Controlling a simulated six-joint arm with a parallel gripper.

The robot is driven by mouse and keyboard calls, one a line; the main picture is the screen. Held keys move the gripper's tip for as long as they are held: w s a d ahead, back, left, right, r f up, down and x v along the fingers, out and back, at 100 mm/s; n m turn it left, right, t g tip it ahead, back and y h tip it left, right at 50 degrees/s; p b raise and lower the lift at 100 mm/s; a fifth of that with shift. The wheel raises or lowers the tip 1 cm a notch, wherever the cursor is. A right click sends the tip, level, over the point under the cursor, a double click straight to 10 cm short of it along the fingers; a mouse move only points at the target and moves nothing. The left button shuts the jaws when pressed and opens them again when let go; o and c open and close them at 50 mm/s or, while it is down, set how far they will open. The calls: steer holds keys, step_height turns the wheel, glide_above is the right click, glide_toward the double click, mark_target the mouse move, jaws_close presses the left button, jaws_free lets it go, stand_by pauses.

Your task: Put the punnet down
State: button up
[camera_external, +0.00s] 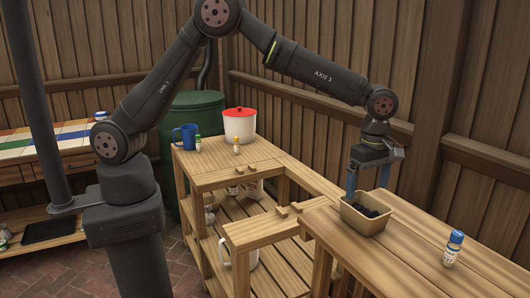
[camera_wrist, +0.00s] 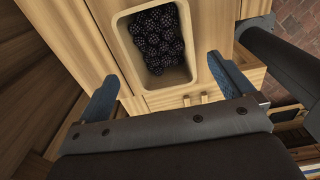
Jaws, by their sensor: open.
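The punnet (camera_external: 352,222) is a tan, open-topped tub holding dark blackberries (camera_external: 371,211). In the wrist view the punnet (camera_wrist: 126,50) is at the top centre, with the berries (camera_wrist: 158,42) inside. My gripper (camera_external: 368,182) is just above and behind the punnet, pointing down. In the wrist view my gripper (camera_wrist: 162,68) has its two blue fingers spread wide, one on each side of the punnet's near end. Gaps show between the fingers and the punnet walls. The punnet's underside is hidden.
A blue-and-white bottle (camera_external: 453,248) stands on the bench right of the punnet. A white pot with red lid (camera_external: 239,125), a blue mug (camera_external: 186,137) and small bottles stand on the shelf unit at left. Small wooden blocks (camera_external: 288,208) lie left of the punnet. Bench between punnet and bottle is clear.

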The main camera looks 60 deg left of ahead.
mark_target(365, 198)
steer(key=shift+r, duration=1.8)
steer(key=shift+f, duration=4.05)
step_height(365, 198, up, 8)
steer(key=shift+f, duration=5.8)
step_height(365, 198, up, 4)
steer(key=shift+f, duration=0.25)
steer(key=shift+s+d+r, duration=0.1)
steer(key=shift+s+r, duration=0.15)
steer(key=shift+r, duration=0.05)
